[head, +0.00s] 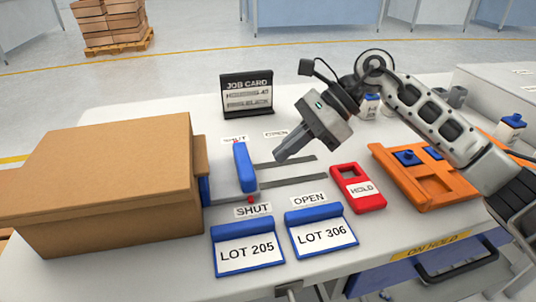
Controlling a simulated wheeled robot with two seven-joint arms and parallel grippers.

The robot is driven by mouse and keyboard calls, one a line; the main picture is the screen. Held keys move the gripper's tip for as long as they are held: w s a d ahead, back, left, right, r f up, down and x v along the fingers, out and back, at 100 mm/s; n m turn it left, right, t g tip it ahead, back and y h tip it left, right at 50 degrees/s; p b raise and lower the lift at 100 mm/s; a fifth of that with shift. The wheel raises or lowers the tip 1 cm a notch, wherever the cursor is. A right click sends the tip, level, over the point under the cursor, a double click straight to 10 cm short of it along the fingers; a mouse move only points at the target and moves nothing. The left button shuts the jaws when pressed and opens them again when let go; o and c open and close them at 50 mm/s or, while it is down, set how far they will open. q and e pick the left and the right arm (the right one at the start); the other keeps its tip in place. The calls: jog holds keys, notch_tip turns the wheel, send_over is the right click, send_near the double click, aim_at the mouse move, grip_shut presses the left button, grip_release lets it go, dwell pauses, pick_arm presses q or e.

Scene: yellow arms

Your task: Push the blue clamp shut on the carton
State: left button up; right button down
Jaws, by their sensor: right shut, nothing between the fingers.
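The blue clamp (244,168) is an upright blue plate at the left end of two dark rails (292,181), level with the SHUT labels. A red mark at its foot is by the front SHUT label (253,210). The large brown carton (105,185) is to its left, with a blue part (204,190) between them; whether the clamp touches the carton is hard to tell. My right gripper (280,157) is shut and empty, pointing down-left above the rails, just right of the clamp with a small gap in the picture. My left gripper is not in view.
Two blue-edged cards, LOT 205 (248,254) and LOT 306 (321,236), lie in front. A red HOLD tag (358,188) and an orange tray (424,190) are to the right. A black job card (247,97) stands behind the rails.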

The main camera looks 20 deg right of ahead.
jog(key=v, duration=1)
jog(key=shift+w+d, duration=0.1)
